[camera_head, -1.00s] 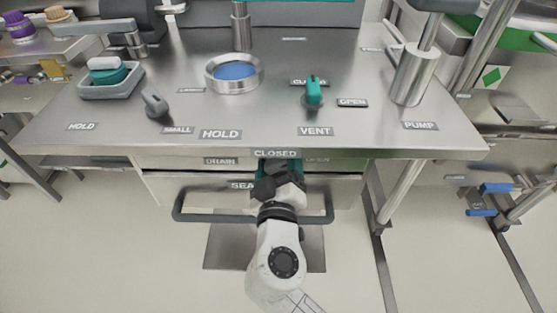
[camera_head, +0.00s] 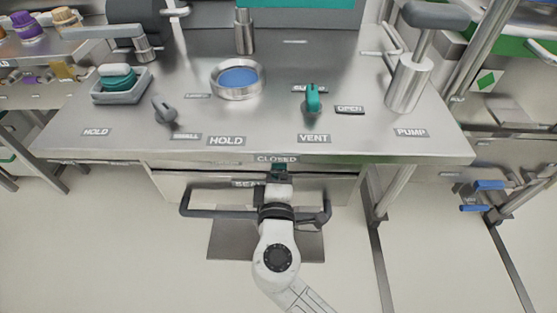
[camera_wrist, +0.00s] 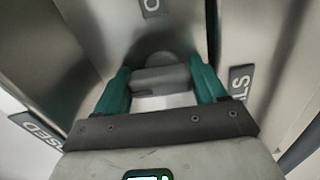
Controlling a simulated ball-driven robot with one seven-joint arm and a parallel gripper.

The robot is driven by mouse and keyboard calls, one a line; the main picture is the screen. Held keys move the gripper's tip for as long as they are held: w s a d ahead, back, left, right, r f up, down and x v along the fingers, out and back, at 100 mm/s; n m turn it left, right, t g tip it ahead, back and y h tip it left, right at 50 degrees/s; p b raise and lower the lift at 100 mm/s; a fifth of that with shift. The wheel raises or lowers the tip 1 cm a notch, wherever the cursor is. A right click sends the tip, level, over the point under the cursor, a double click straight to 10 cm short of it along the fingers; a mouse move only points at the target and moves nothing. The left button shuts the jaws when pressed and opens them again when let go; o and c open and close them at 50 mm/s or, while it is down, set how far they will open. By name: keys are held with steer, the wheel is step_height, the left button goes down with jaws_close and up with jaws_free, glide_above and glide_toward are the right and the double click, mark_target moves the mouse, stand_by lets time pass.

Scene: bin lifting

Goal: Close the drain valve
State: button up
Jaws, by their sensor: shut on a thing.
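The drain valve's grey handle (camera_wrist: 160,78) shows in the wrist view between the two teal fingers of my gripper (camera_wrist: 163,82). My gripper is shut on this handle. In the head view my gripper (camera_head: 277,172) is at the front panel, just under the table's front edge and below a CLOSED label (camera_head: 277,158). The valve itself is hidden there by the table edge and my wrist. In the wrist view part of a CLOSED label (camera_wrist: 38,130) shows at lower left, and a label starting with O (camera_wrist: 151,6) at the top.
A grey bar handle (camera_head: 212,212) crosses the drawer front behind my wrist. On the table stand a teal vent knob (camera_head: 313,100), a small grey lever (camera_head: 164,108), a blue-centred round port (camera_head: 238,78) and a pump cylinder (camera_head: 406,82). Floor in front is open.

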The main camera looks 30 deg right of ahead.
steer(key=shift+a+f+n, duration=0.1)
steer(key=shift+n, duration=0.4)
steer(key=o, duration=1)
steer(key=shift+c, duration=0.2)
steer(key=shift+s, duration=0.1)
steer(key=v, duration=1)
steer(key=shift+s+a+p, duration=0.2)
steer(key=shift+s+p, duration=0.05)
steer(key=shift+p, duration=0.1)
